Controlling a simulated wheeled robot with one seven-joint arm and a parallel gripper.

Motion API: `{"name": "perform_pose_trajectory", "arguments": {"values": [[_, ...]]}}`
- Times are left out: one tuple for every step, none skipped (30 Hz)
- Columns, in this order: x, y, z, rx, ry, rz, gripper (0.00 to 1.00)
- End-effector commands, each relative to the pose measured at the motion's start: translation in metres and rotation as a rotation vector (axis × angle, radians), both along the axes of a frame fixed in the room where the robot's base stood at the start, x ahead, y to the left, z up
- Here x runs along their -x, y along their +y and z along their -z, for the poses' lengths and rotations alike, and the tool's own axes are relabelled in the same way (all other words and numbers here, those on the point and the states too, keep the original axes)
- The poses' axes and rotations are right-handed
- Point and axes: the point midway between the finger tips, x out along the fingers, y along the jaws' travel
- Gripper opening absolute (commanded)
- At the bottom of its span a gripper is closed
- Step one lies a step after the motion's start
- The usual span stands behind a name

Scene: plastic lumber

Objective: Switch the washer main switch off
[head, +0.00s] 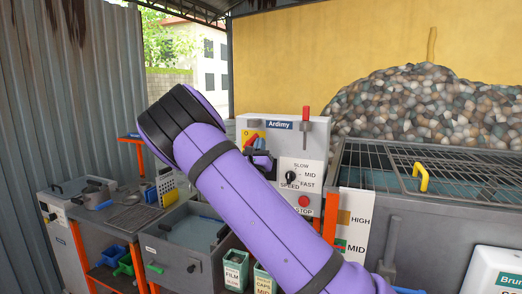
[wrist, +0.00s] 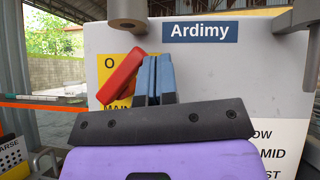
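The washer's main switch looks to be the red handle (wrist: 121,77) on a yellow plate (wrist: 107,62) marked O, on the grey Ardimy panel (wrist: 260,60). The handle is tilted, its top leaning right. The yellow plate also shows small in the head view (head: 246,134). My gripper (wrist: 155,80) is in front of the panel, its blue-grey fingers close together and just right of the handle. No object shows between them. I cannot tell whether the left finger touches the handle. The dark gripper body hides the plate's lower part.
Right of the switch are a speed knob (head: 291,177), a red stop button (head: 304,201) and a tall red-topped lever (head: 306,115). A mesh-covered tank (head: 440,165) stands right. A grey basin (head: 185,245) and bench (head: 130,220) stand left. My purple arm crosses the middle.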

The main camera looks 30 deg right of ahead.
Motion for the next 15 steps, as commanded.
{"name": "perform_pose_trajectory", "arguments": {"values": [[0.0,0.001,-0.003,0.0,-0.001,-0.001,0.0],[-0.001,0.001,-0.004,-0.001,0.0,-0.001,0.0],[-0.001,0.001,-0.006,-0.001,0.0,-0.001,0.0],[-0.002,0.002,-0.007,-0.001,0.0,-0.001,0.0],[-0.002,0.002,-0.008,0.0,0.0,0.0,0.0],[-0.002,0.002,-0.01,0.0,0.0,0.0,0.0],[-0.003,0.002,-0.011,0.0,0.0,0.0,0.0],[-0.003,0.003,-0.012,0.0,0.0,0.0,0.0],[-0.003,0.003,-0.013,0.0,0.0,0.0,0.0],[-0.004,0.003,-0.013,0.0,0.0,0.0,0.0],[-0.004,0.003,-0.014,0.0,0.0,0.0,0.0],[-0.004,0.004,-0.015,-0.001,0.0,-0.001,0.0],[-0.005,0.004,-0.016,-0.001,0.0,-0.001,0.0],[-0.005,0.004,-0.016,-0.001,0.0,-0.001,0.0],[-0.005,0.004,-0.017,-0.001,0.0,-0.001,0.0]]}}
